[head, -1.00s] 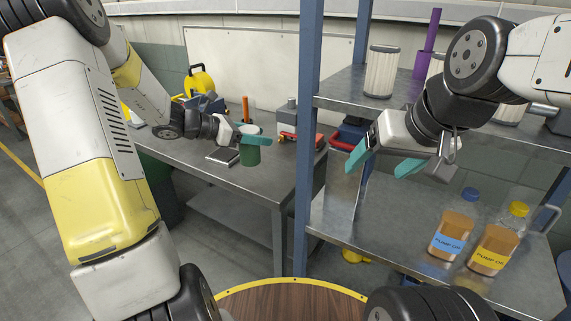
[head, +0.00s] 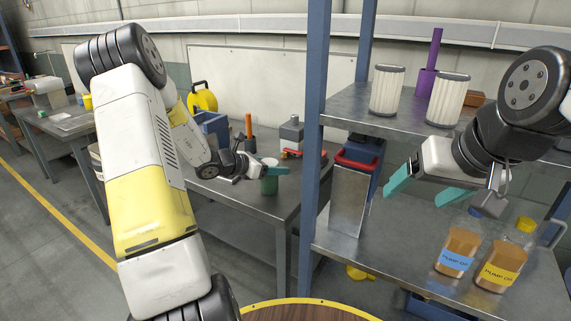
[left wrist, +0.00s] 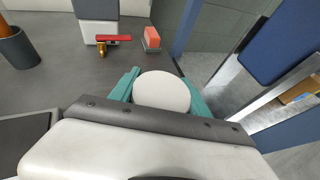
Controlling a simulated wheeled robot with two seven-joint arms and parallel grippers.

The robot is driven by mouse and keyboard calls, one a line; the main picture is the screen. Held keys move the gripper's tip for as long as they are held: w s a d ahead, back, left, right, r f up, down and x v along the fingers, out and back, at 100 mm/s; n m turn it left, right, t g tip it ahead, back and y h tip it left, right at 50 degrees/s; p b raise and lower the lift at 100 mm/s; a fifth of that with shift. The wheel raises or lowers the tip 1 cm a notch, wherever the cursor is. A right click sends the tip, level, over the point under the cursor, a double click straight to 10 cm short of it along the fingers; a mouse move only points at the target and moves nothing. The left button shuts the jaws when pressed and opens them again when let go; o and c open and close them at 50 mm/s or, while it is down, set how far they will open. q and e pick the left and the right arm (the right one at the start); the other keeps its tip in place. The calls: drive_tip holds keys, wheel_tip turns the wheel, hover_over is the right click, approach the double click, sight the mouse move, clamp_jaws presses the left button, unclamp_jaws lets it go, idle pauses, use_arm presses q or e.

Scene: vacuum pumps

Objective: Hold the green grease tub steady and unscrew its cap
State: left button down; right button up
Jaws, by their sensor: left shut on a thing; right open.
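The green grease tub (head: 270,184) stands upright at the workbench's front right corner, with its pale cap (head: 270,162) on top. In the left wrist view the round whitish cap (left wrist: 162,92) sits between the teal fingers. My left gripper (head: 277,171) is shut around the tub, one teal finger showing across its upper part. My right gripper (head: 422,189) is open and empty, in front of the metal shelf and well to the right of the tub. Part of the tub's body is hidden by the left finger.
A blue shelf post (head: 315,130) stands between the bench and the right arm. Two pump oil bottles (head: 457,248) (head: 497,262) stand on the lower shelf beneath the right gripper. White filters (head: 387,90) stand on the upper shelf. A red-handled device (head: 292,140) sits behind the tub.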

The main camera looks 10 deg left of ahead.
use_arm(q)
drive_tip(key=shift+f, duration=0.2)
drive_tip(key=shift+f, duration=0.15)
drive_tip(key=c, duration=0.5)
unclamp_jaws()
